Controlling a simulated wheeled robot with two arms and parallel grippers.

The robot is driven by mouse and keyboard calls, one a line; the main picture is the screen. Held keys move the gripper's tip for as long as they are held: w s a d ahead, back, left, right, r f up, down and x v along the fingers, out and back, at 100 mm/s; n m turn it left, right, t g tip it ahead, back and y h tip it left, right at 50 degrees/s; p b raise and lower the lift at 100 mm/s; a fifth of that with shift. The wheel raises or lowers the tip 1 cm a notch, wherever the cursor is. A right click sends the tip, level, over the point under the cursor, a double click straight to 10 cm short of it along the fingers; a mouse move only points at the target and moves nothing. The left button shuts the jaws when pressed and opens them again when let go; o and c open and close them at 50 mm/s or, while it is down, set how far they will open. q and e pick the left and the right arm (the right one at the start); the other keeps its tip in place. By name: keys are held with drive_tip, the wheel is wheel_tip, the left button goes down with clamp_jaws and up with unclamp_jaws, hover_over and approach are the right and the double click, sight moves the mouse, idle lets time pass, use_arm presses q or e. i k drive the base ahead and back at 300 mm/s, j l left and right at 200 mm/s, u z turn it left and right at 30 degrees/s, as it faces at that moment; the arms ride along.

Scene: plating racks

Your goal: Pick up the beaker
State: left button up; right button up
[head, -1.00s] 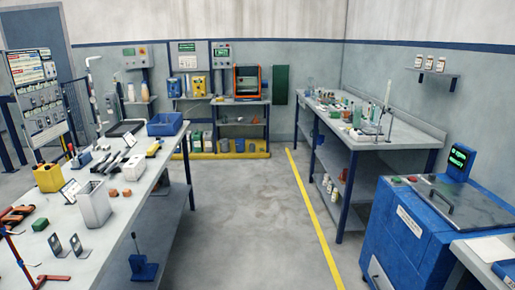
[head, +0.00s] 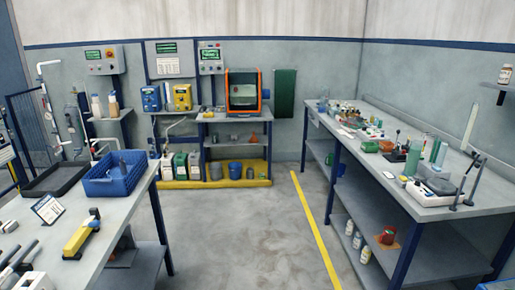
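Neither of my grippers is in view. I cannot surely pick out the beaker. Glassware stands on the right bench (head: 448,215), where a green cylinder-shaped vessel (head: 413,157) is upright near the middle. A paler clear vessel (head: 441,153) stands just to its right. Several small vessels and bottles crowd the far end of that bench, too small to tell apart.
A left bench (head: 110,222) carries a blue basket (head: 117,175), a black tray (head: 57,178) and a yellow tool (head: 81,236). The grey floor (head: 240,235) between the benches is clear, with a yellow line (head: 318,232). A back shelf unit (head: 237,119) holds an orange-framed machine (head: 243,92).

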sight(322, 108)
drive_tip(key=i, duration=1.3)
drive_tip(key=i+j+z, duration=0.15)
drive_tip(key=i, duration=1.15)
drive_tip(key=i+z, duration=0.3)
drive_tip(key=i, duration=0.25)
drive_tip(key=i+z, duration=0.25)
drive_tip(key=i, duration=0.3)
drive_tip(key=i+j+z, duration=0.3)
drive_tip(key=i, duration=0.2)
drive_tip(key=i+u, duration=0.2)
drive_tip(key=i, duration=1.15)
